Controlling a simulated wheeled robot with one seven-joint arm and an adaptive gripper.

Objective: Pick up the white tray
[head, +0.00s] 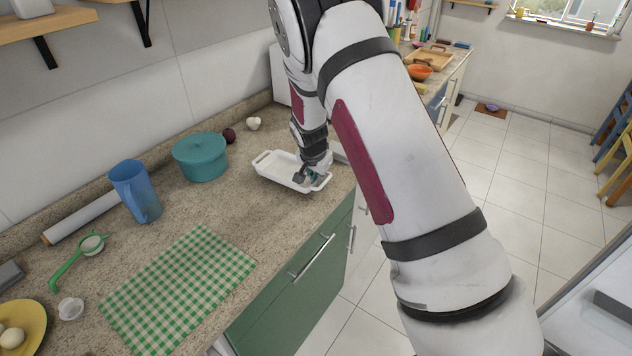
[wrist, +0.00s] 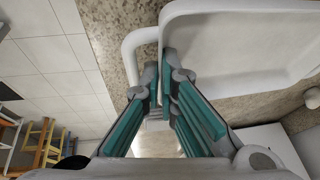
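The white tray (head: 277,168) is a shallow rectangular dish with loop handles, at the right part of the counter beside its front edge. In the wrist view the tray (wrist: 230,50) fills the upper right, with one handle loop (wrist: 130,50) at its left. My gripper (head: 312,180) is at the tray's near right end. In the wrist view my gripper (wrist: 160,75) has its teal-padded fingers close together, one on each side of the tray's end wall, at the handle. The fingertips partly hide the handle. I see no clear gap under the tray.
A teal pot (head: 200,158), a blue jug (head: 135,190) and a green checked cloth (head: 180,285) are on the granite counter (head: 235,218) to the left. A dark red onion (head: 229,135) and garlic (head: 253,124) lie behind. Tiled floor (head: 515,215) is open at right.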

